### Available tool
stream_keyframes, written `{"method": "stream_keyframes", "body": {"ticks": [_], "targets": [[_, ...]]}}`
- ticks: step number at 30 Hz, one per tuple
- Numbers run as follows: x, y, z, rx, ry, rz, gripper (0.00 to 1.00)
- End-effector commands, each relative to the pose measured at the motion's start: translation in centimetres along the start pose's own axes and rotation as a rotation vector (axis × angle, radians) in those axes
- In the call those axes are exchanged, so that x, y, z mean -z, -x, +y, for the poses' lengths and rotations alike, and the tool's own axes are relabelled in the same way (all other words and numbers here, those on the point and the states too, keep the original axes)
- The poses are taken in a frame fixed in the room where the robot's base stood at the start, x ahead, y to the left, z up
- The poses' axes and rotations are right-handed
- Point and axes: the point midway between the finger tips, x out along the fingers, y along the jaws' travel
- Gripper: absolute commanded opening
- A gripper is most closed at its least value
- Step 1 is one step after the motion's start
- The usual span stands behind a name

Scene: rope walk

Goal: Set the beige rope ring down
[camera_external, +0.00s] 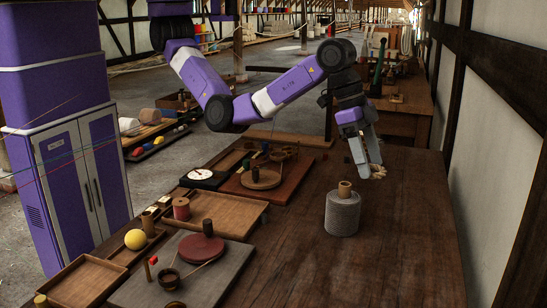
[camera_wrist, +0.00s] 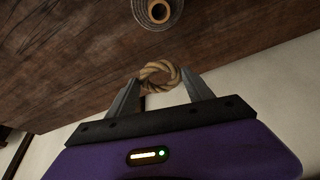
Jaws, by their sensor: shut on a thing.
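The beige rope ring (camera_wrist: 160,74) is a small twisted loop between the fingertips of my gripper (camera_wrist: 160,84) in the wrist view. My gripper is shut on it. In the outside view my gripper (camera_external: 372,172) points down over the right part of the wooden table (camera_external: 400,245), and the ring is a small pale shape (camera_external: 377,171) at its tips. The ring looks held above the table top, though the exact height is hard to tell.
A grey ribbed cylinder (camera_external: 342,214) with a brown tube (camera_external: 345,189) on top stands in front of my gripper. Trays, spools and a yellow ball (camera_external: 136,239) fill the table's left side. The right side of the table top is bare, beside a pale wall (camera_external: 500,130).

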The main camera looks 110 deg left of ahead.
Motion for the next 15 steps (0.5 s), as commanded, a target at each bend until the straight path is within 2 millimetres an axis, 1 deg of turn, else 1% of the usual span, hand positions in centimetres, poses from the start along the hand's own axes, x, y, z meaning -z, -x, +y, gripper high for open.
{"method": "stream_keyframes", "body": {"ticks": [1,2,3,5,6,8,9,12,15], "targets": [[-0.3,0.5,-2.8,0.028,0.063,-0.001,0.22],[-0.7,0.6,-4.3,0.044,0.102,-0.002,0.22],[-1.1,0.8,-6.2,0.064,0.153,-0.001,0.22],[-1.9,1.2,-9.0,0.1,0.235,0.0,0.22],[-2.5,1.4,-10.9,0.123,0.292,-0.001,0.22],[-3.6,2.0,-13.6,0.161,0.382,-0.001,0.22],[-4.3,2.4,-15.3,0.185,0.444,0.0,0.22],[-6.2,3.5,-19.1,0.249,0.599,0.0,0.22],[-8.0,4.6,-22.0,0.31,0.746,0.001,0.22]]}}
